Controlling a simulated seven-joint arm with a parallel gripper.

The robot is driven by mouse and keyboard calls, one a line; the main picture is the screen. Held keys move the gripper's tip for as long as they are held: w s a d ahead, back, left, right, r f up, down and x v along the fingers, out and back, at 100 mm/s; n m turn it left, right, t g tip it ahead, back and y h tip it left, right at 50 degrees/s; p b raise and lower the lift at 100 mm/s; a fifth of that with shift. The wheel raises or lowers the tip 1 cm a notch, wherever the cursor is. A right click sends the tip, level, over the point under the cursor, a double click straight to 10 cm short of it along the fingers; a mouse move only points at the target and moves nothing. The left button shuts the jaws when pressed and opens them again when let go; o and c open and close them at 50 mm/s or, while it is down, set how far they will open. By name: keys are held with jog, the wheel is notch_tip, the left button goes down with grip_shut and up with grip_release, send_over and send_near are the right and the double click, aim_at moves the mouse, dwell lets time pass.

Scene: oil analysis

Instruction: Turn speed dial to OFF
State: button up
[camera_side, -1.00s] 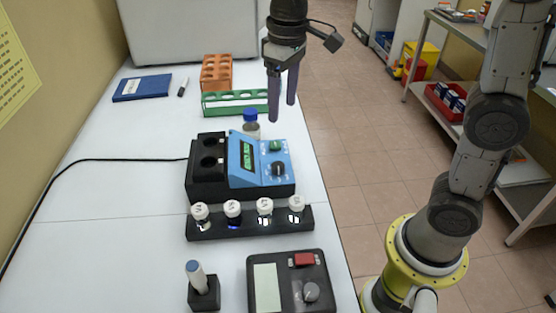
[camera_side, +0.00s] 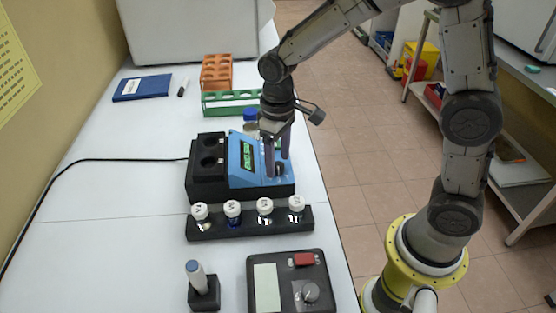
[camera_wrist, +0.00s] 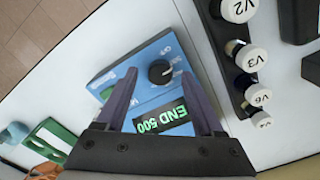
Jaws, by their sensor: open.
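The blue-faced device (camera_side: 243,172) stands on the bench, its green display (camera_wrist: 162,120) reading "END 500" in the wrist view. My gripper (camera_side: 277,167) points down over the panel, open and empty. In the wrist view my gripper (camera_wrist: 160,74) has a fingertip on either side of the black dial, with gaps showing. I cannot tell exactly how high the tips are.
A black rack with several white-capped vials (camera_side: 250,222) stands in front of the device. A blue-capped bottle (camera_side: 250,116) and green rack (camera_side: 228,103) stand behind it. A second device with a red button (camera_side: 304,259) and a pen stand (camera_side: 203,293) are nearer the camera.

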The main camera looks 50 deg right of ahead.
jog(key=shift+f, duration=0.6)
grip_shut()
